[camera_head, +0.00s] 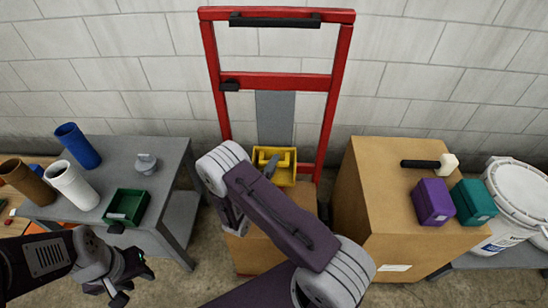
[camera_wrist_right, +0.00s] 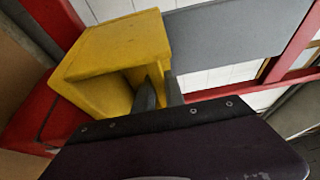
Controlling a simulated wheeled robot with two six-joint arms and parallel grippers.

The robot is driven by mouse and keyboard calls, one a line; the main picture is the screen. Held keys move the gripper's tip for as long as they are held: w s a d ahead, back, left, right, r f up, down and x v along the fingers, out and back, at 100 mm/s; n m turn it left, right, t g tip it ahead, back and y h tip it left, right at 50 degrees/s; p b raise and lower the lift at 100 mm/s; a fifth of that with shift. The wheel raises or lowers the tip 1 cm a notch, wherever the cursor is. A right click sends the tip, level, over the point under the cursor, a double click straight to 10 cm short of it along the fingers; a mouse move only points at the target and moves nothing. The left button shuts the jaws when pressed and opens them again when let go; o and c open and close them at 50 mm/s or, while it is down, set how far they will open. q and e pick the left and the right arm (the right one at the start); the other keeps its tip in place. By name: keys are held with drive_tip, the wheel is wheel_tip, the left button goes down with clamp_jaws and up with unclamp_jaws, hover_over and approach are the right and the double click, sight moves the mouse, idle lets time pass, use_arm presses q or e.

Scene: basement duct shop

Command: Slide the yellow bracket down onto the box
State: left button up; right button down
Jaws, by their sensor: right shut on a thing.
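The yellow bracket (camera_head: 287,177) is on the red hand truck, in front of its grey upright plate (camera_head: 275,115). In the right wrist view the bracket (camera_wrist_right: 110,50) is close up, with the grey plate beside it. My right gripper (camera_wrist_right: 158,95) is shut on part of the bracket. In the head view my right arm hides much of that grip. The cardboard box (camera_head: 255,252) stands below the bracket on the hand truck, partly covered by my arm. I cannot tell the gap between them. My left gripper (camera_head: 135,281) is open and empty, low at the left.
A grey table (camera_head: 160,185) at the left holds a green bin (camera_head: 126,205), several tubes and a grey weight (camera_head: 146,163). A large carton (camera_head: 385,185) right of the hand truck (camera_head: 340,75) carries a mallet (camera_head: 430,163) and a purple box (camera_head: 432,202). A teal box (camera_head: 474,202) is beside it.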

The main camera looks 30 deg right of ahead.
use_arm(q)
drive_tip(key=shift+f, duration=0.25)
use_arm(e)
drive_tip(key=shift+s+f, duration=0.1)
drive_tip(key=shift+f, duration=0.5)
drive_tip(key=c, duration=1.4)
unclamp_jaws()
drive_tip(key=shift+s+a, duration=0.15)
drive_tip(key=shift+a, duration=0.2)
use_arm(q)
drive_tip(key=shift+r+p, duration=0.7)
drive_tip(key=shift+p, duration=0.05)
use_arm(e)
drive_tip(key=v, duration=0.8)
